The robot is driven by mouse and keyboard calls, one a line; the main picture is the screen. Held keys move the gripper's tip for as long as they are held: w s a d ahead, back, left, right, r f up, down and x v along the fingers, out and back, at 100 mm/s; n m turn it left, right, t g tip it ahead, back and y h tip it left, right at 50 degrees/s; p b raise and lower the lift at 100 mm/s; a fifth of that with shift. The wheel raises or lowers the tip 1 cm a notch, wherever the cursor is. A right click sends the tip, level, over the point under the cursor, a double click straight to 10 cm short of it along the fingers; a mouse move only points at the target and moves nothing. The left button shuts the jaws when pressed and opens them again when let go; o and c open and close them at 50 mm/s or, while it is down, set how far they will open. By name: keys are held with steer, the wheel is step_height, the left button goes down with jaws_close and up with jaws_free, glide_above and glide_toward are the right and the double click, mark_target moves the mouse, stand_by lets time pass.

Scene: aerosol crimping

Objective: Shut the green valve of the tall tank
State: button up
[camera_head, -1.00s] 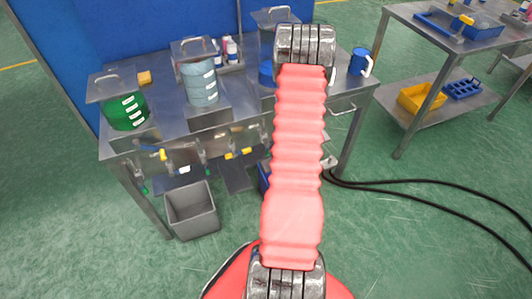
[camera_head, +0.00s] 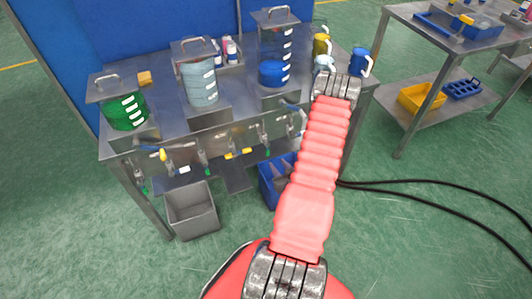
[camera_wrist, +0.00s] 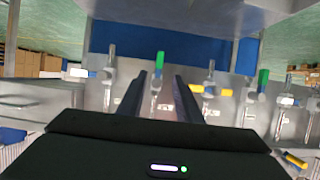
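The tall tank (camera_head: 273,45) is clear, with a lid and blue liquid low inside, at the right of the steel bench. A row of valves hangs along the bench front; those under this tank are small and partly unclear in the head view. In the wrist view, my gripper (camera_wrist: 160,78) is open and empty. Its two dark fingers stand apart, with a green valve handle (camera_wrist: 160,60) seen in the gap between them. I cannot tell the distance or whether they touch. A second green handle (camera_wrist: 263,79) is to the right. My gripper is hidden in the head view.
Tanks with green (camera_head: 125,112) and pale blue (camera_head: 198,83) contents stand left on the bench (camera_head: 180,118). A grey bin (camera_head: 192,210) and a blue bin (camera_head: 273,185) stand below. Black cables cross the floor at right.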

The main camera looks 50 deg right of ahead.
mark_target(267, 153)
steer(key=x, duration=1.4)
steer(key=shift+a, duration=0.1)
steer(key=shift+c, duration=0.4)
jaws_close()
steer(key=shift+a, duration=0.25)
steer(key=shift+d, duration=0.15)
